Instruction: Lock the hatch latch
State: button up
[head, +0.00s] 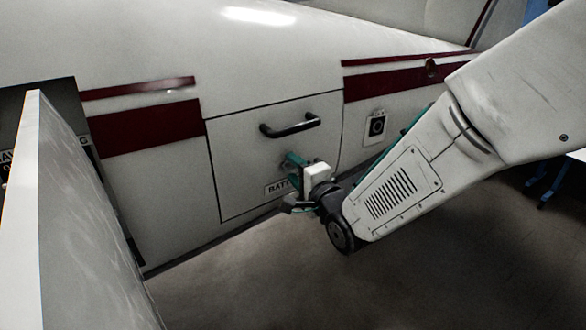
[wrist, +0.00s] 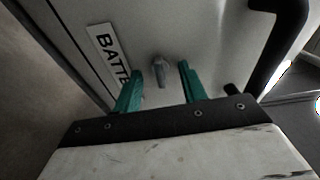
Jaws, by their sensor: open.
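The hatch (head: 240,155) is a white panel with a black handle (head: 290,125), closed in the white body's side. In the wrist view the latch (wrist: 159,70) is a small grey metal knob on the hatch, beside the label reading "BATTE" (wrist: 108,52). My gripper (wrist: 160,82) has two green fingers, open, one on each side of the latch with gaps between. In the head view my gripper (head: 291,170) is at the hatch's lower part, below the handle, and mostly hides the latch. I cannot tell how deep the fingers reach around it.
The black handle arches close to the right of my gripper in the wrist view (wrist: 284,45). An open white panel (head: 70,220) stands at the left. The floor (head: 240,280) below is clear.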

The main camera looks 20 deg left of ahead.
aim_at(293, 168)
jog(key=shift+v, duration=2.25)
jog(key=s+d+f+n+g+h, duration=0.25)
jog(key=f+n+h, duration=0.2)
jog(key=f, duration=0.45)
jog(key=s+d+n+g+h, duration=0.25)
jog(key=d+g+h, duration=0.2)
jog(key=d, duration=0.85)
jog(key=s+d+r+g+h, duration=0.1)
jog(key=s+d+r, duration=0.3)
jog(key=d, duration=0.5)
jog(key=s+d+r+g+h, duration=0.1)
jog(key=s+d+r, duration=0.3)
jog(key=s+d, duration=0.5)
jog(key=s+d+r+g+h, duration=0.1)
jog(key=s+d+r, duration=0.4)
jog(key=d, duration=0.5)
jog(key=shift+s+h, duration=0.9)
jog(key=shift+s, duration=0.3)
